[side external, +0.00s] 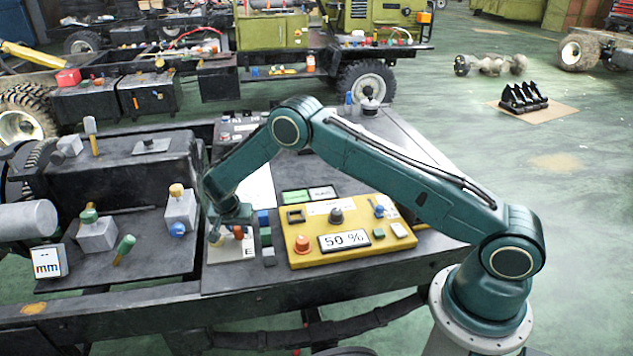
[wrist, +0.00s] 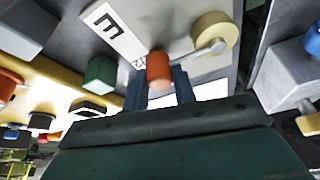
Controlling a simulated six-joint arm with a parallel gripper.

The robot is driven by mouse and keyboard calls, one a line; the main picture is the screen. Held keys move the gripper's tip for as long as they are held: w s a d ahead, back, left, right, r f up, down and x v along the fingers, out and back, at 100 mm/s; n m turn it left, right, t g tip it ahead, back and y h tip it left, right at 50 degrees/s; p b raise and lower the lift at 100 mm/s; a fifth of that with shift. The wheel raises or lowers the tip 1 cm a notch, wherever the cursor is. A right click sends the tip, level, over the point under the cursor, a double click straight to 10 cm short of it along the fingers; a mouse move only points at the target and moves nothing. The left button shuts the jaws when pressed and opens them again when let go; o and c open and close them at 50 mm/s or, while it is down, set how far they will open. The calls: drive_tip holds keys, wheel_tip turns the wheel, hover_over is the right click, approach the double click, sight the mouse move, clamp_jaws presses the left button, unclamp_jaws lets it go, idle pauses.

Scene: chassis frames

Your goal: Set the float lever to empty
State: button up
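The float lever (wrist: 190,51) is a grey arm running from a round tan hub (wrist: 213,32) to an orange knob (wrist: 158,70). It is mounted on a pale plate (wrist: 178,22) with an E mark (wrist: 106,22) and a partly covered mark near the knob. The lever points toward that covered mark, not at the E. In the side external view the plate (side external: 222,252) and orange knob (side external: 238,232) are beneath my wrist. My gripper (wrist: 160,88) is open, its fingers on either side of the knob, with gaps visible. Whether either touches it is unclear.
A yellow panel (side external: 375,259) reading 50 % stands right of the plate, with knobs and buttons. A green block (wrist: 100,74) is close to the plate. Grey boxes with coloured knobs (side external: 97,235) stand to the left.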

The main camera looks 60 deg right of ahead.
clamp_jaws()
drive_tip(key=shift+s+a, duration=0.1)
drive_tip(key=shift+s+a+m+g+h, duration=0.2)
drive_tip(key=shift+a+m+g, duration=0.1)
drive_tip(key=shift+m, duration=0.45)
drive_tip(key=shift+s+a+m+g+h, duration=0.1)
drive_tip(key=shift+s+a+m+g, duration=0.15)
drive_tip(key=shift+m, duration=0.5)
drive_tip(key=shift+s+a+m+g, duration=0.15)
drive_tip(key=shift+a+m+g, duration=0.25)
drive_tip(key=shift+m, duration=0.4)
drive_tip(key=shift+s+a+m+g, duration=0.15)
drive_tip(key=shift+a+m, duration=0.3)
drive_tip(key=shift+m, duration=0.35)
drive_tip(key=o, duration=0.6)
unclamp_jaws()
drive_tip(key=shift+c, duration=0.2)
